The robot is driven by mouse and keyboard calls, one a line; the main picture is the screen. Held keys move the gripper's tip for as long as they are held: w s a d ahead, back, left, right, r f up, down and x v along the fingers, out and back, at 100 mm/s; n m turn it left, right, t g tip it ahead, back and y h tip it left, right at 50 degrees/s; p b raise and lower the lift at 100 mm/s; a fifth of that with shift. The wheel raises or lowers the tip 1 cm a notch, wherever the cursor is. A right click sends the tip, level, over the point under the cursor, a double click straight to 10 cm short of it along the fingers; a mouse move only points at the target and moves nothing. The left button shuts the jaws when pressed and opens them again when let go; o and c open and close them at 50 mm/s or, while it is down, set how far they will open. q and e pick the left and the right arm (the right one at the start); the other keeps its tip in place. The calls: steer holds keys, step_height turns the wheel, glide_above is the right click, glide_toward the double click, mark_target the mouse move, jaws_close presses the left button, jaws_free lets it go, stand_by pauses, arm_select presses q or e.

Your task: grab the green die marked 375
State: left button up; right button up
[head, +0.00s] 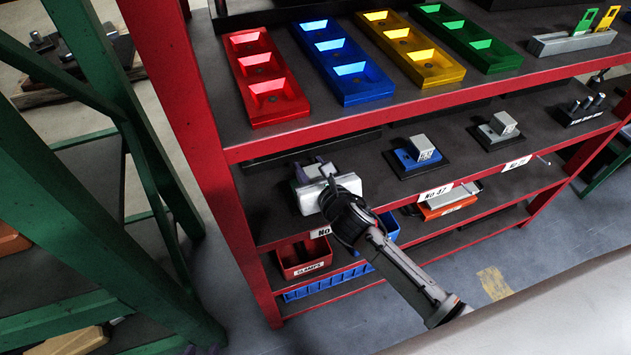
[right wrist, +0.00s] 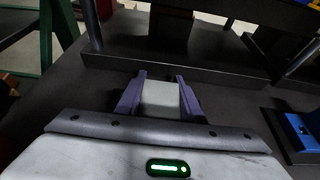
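My right gripper (head: 314,170) reaches over the middle shelf at its left end. In the right wrist view its purple fingers (right wrist: 158,95) stand on both sides of a pale grey block (right wrist: 161,96). I cannot tell whether they press on it. The block looks like the top of a die; its base and marking are hidden, so no green die marked 375 can be read.
A die with a blue base (head: 417,155) and a grey one (head: 498,128) stand to the right on the middle shelf (head: 458,153). The top shelf holds red (head: 265,76), blue (head: 343,62), yellow (head: 411,47) and green (head: 467,37) trays. A red bin (head: 303,258) stands below.

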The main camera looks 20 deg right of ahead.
jaws_close()
steer(key=shift+w+r, duration=0.15)
steer(key=shift+r, duration=0.1)
steer(key=shift+r, duration=0.1)
